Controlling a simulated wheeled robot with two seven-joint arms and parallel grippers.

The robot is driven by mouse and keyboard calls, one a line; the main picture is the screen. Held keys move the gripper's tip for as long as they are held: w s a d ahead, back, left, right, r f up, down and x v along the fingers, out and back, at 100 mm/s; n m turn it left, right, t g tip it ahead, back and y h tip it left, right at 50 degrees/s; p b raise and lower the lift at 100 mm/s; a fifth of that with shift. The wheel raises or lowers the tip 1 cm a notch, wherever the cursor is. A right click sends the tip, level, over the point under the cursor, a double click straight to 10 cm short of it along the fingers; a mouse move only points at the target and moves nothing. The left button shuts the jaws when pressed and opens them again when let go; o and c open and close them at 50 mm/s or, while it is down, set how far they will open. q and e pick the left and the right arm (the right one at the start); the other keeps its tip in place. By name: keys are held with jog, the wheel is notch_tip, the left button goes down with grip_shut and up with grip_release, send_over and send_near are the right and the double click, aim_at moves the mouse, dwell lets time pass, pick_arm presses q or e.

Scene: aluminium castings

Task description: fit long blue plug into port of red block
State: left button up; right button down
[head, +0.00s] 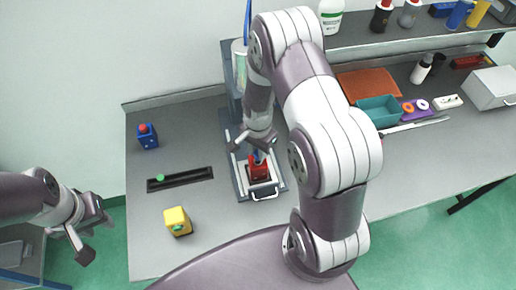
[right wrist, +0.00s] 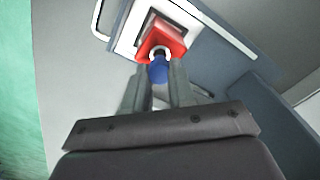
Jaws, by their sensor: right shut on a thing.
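The red block (head: 259,171) stands in the fixture at the table's middle. In the right wrist view the red block (right wrist: 168,37) shows a pale ring around its port. My right gripper (head: 253,145) is shut on the long blue plug (head: 258,157), just above the block. In the right wrist view the plug (right wrist: 157,73) sits between the fingers (right wrist: 158,88), with its narrower end at the ring. How deep the end sits is hidden. My left gripper (head: 95,238) is open and empty, off the table's left edge.
A blue block with a red top (head: 147,136), a slotted black strip with a green piece (head: 180,179) and a yellow block (head: 177,221) lie left of the fixture (head: 242,180). A teal tray (head: 378,111) and bottles are at the right.

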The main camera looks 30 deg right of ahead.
jog(key=shift+f+b, duration=0.95)
jog(key=shift+f, duration=0.3)
jog(key=c, duration=0.9)
grip_release()
jog(key=shift+o, duration=0.2)
notch_tip(320, 180, up, 13)
jog(key=b, duration=0.2)
jog(key=shift+b, duration=0.4)
jog(key=shift+f, duration=0.1)
